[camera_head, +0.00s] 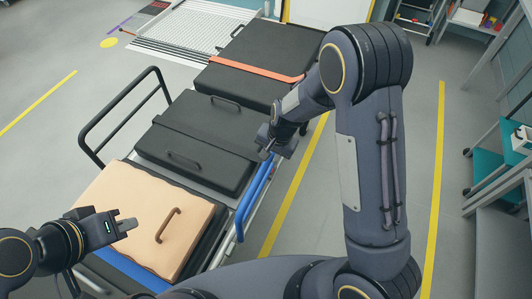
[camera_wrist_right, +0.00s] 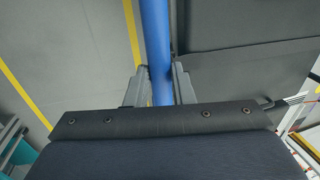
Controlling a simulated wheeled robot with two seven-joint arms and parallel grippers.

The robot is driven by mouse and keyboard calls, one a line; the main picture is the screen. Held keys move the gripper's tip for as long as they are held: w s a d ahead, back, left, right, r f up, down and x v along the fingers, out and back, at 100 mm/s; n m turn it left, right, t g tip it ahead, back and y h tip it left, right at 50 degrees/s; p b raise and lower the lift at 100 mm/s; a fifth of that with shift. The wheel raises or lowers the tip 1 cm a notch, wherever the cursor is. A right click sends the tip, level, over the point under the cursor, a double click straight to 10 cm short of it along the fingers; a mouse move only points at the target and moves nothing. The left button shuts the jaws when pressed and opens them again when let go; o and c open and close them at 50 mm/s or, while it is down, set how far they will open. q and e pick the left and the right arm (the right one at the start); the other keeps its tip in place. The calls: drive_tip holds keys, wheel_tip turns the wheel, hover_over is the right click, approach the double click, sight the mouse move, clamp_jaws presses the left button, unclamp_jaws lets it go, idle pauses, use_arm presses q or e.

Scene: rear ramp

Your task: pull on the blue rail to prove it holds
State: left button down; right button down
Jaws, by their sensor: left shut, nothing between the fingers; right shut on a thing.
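The blue rail (camera_head: 252,196) runs along the right side of a stretcher with black pads (camera_head: 194,141). My right gripper (camera_head: 271,151) is shut on the rail near its upper end. In the right wrist view, the blue rail (camera_wrist_right: 156,50) passes between the two grey fingers of the right gripper (camera_wrist_right: 161,85). My left gripper (camera_head: 128,226) is shut and empty above the beige pad (camera_head: 135,213) at the near end. The right arm hides part of the stretcher's far right side.
A black rail (camera_head: 120,112) stands raised on the stretcher's left side. An orange strap (camera_head: 256,70) crosses the far pad. A ramp (camera_head: 190,30) lies beyond. Floor with yellow lines is clear to the right, before teal-shelved carts (camera_head: 489,167).

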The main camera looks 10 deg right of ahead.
drive_tip(key=shift+w+a+f, duration=0.1)
drive_tip(key=shift+a, duration=0.1)
idle(0.9)
drive_tip(key=c, duration=1.1)
unclamp_jaws()
drive_tip(key=shift+w+a, duration=0.1)
drive_tip(key=shift+w, duration=0.05)
drive_tip(key=shift+c, duration=0.2)
drive_tip(key=o, duration=0.5)
drive_tip(key=shift+o, duration=0.2)
drive_tip(key=p+v, duration=0.7)
drive_tip(key=v, duration=0.2)
